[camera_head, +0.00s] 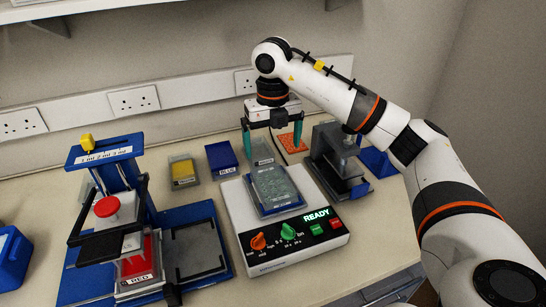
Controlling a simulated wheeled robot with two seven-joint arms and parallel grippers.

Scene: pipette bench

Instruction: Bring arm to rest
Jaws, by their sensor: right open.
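My right arm reaches in from the right side of the picture and bends down over the back of the bench. Its gripper (273,137) points downward with two teal fingers spread apart and nothing visible between them. It hangs behind the white device whose display reads READY (296,239). A clear plate (275,187) lies on top of that device. A grey translucent block (262,152) stands just below and behind the fingers; I cannot tell whether they touch it. My left gripper is not in view.
A blue press with a red knob (107,206) and a red block labelled RED (138,256) stand at left. A yellow block (183,171) and a blue block (222,157) sit mid-bench. A dark grey stand (334,165) is close to the right of my gripper. Sockets line the wall.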

